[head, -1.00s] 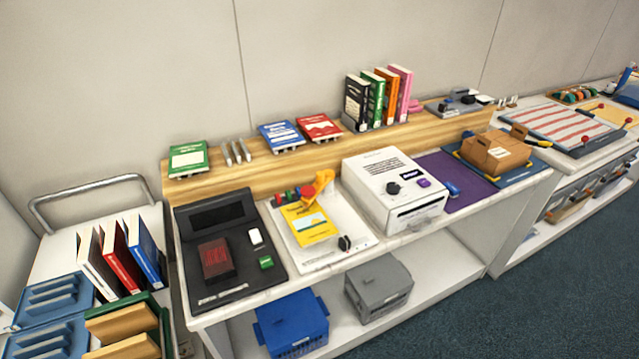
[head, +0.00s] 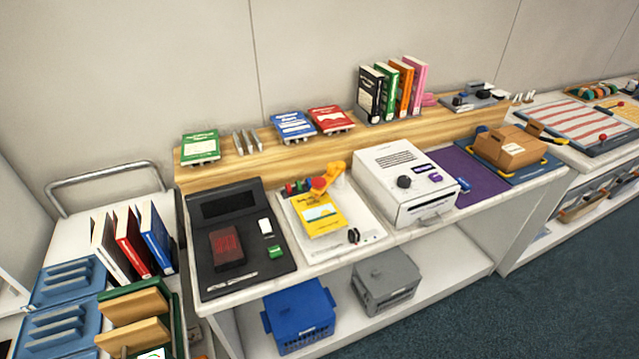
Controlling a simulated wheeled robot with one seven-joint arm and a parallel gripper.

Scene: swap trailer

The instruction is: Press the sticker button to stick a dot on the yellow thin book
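The yellow thin book (head: 319,216) lies flat on a white board (head: 364,212) on the counter. Behind it stands a yellow device with a red round top (head: 320,184), which looks like the sticker button; its tip is close to the book's upper edge. I cannot tell whether a dot is on the book. My gripper is not in view.
A black scanner pad (head: 212,275) lies left of the board, and a white box machine (head: 409,208) stands right of it. Books stand on the wooden shelf (head: 245,169) behind. A cart with books (head: 132,240) is at the left. Blue floor is clear at the lower right.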

